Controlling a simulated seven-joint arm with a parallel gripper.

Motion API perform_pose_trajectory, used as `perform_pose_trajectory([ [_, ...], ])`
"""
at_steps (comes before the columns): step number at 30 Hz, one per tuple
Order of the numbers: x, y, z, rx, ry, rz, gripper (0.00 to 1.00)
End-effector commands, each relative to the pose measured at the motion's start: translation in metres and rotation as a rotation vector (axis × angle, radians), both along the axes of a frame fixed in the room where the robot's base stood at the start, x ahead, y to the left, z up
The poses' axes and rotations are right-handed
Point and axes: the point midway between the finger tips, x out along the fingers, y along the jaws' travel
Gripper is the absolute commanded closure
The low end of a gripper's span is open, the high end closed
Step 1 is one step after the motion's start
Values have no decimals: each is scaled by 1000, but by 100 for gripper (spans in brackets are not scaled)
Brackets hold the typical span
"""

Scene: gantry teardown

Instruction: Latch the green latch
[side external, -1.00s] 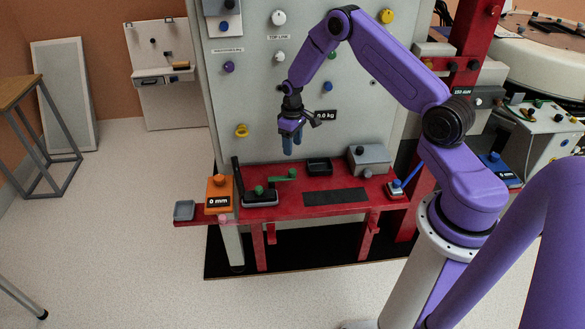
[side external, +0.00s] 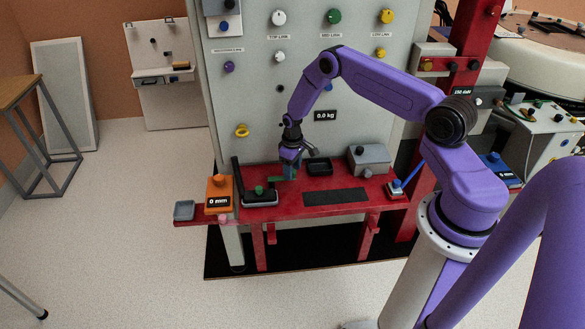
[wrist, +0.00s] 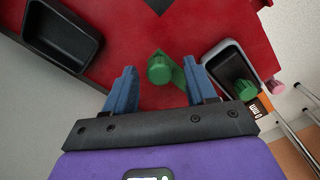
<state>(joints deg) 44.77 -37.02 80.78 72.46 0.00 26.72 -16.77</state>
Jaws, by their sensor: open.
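The green latch (wrist: 160,69) is a round knob with a flat green arm running off to the right in the wrist view, on the red bench. In the side view its arm (side external: 275,179) shows beside my fingers, which hide the knob. My gripper (wrist: 159,67) is open and points down, with one blue finger on each side of the knob. In the wrist view there are gaps between the fingers and the knob. My gripper (side external: 290,174) is low over the bench in the side view; its exact height above the surface is unclear.
A black tray (side external: 319,167) lies right of my gripper. A dark holder (side external: 262,199) with a green knob (side external: 258,190) and an upright black lever stands left. Further left is an orange block (side external: 219,194) reading 0 mm. A grey block (side external: 369,160) stands right. The panel rises behind.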

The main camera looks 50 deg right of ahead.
Motion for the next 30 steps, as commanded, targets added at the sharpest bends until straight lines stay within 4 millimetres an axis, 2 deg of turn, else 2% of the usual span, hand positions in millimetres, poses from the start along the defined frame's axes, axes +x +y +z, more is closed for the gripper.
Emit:
perform_pose_trajectory([
  [3,0,0,0,0,0,0,44],
  [4,0,0,0,0,0,0,47],
  [9,0,0,0,0,0,0,100],
  [20,-2,2,1,1,2,-35,100],
  [30,-12,16,1,0,3,-253,100],
])
